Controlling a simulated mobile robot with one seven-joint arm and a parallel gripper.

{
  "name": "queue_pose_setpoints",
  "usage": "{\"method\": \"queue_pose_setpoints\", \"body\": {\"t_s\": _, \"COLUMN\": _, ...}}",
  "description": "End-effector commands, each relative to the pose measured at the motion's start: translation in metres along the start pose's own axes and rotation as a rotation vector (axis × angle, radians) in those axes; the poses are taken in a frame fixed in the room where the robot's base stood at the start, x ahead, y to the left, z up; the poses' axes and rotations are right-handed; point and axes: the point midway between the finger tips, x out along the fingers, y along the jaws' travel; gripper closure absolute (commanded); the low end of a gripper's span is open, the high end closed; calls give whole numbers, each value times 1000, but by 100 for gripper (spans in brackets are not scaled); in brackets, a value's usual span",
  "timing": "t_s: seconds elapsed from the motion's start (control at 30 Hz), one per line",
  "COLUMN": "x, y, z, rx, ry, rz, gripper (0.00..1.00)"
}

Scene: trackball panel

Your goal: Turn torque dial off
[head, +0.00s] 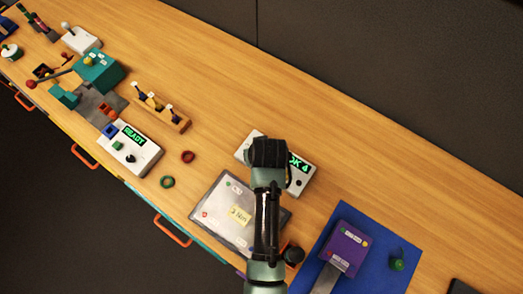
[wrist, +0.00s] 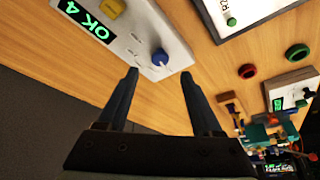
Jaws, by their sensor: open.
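A white panel (head: 311,176) with a green "OK 4" display lies on the wooden bench, partly covered by my arm in the head view. In the wrist view the panel (wrist: 140,28) carries a yellow knob (wrist: 112,8) near the display and a blue knob (wrist: 159,57) towards its other end. The small lettering is too blurred to tell which knob is the torque dial. My gripper (wrist: 160,74) is open and empty, its fingertips on either side of the blue knob's line in view. I cannot tell the height gap. My gripper (head: 268,150) hides the blue knob in the head view.
A grey board (head: 215,212) with a yellow note lies beside my arm. A blue mat (head: 325,235) with a purple box (head: 345,245) is at lower right. A "READY" panel (head: 130,148) and red and green rings lie left. The bench behind is clear.

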Motion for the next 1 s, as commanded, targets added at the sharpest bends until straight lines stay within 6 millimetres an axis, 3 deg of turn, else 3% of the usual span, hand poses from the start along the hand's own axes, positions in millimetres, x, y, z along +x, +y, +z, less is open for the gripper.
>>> {"method": "queue_pose_setpoints", "body": {"t_s": 0.2, "x": -39, "y": 0, "z": 0, "rx": 0, "ry": 3, "rz": 1, "gripper": 33}}
{"method": "queue_pose_setpoints", "body": {"t_s": 0.4, "x": -62, "y": 0, "z": 0, "rx": -1, "ry": 1, "rz": 0, "gripper": 33}}
{"method": "queue_pose_setpoints", "body": {"t_s": 1.0, "x": -71, "y": 0, "z": 0, "rx": 0, "ry": 0, "rz": -1, "gripper": 33}}
